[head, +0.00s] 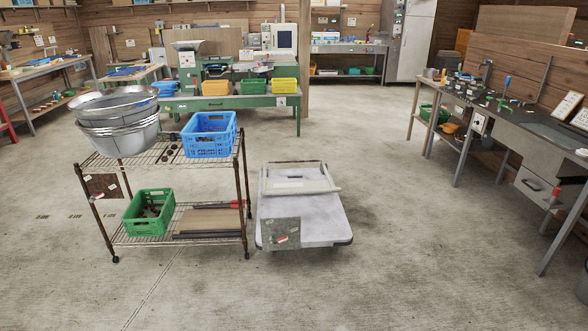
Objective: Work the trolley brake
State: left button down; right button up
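A low flat trolley (305,220) with a pale grey deck and dark rounded edges stands on the concrete floor near the middle. A light frame (300,181), which looks like a folded handle, lies over its far part. A mottled grey panel (281,233) with red and white marks covers its near left corner. I cannot make out a brake lever or pedal, and the wheels are mostly hidden under the deck. Neither of my grippers is in view.
A wire shelf cart (245,200) on casters stands close left of the trolley, holding metal bowls (118,120), a blue crate (209,135) and a green crate (149,212). A workbench (500,120) lines the right. Floor (390,240) in front and right of the trolley is clear.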

aim_at(281, 240)
jog(key=i+z, duration=0.2)
jog(key=i, duration=0.35)
jog(key=i+j+z, duration=0.2)
jog(key=i, duration=0.3)
jog(key=i+j+z, duration=0.25)
jog(key=i, duration=0.25)
jog(key=i+j+z, duration=0.2)
jog(key=i+j, duration=0.15)
jog(key=i, duration=0.15)
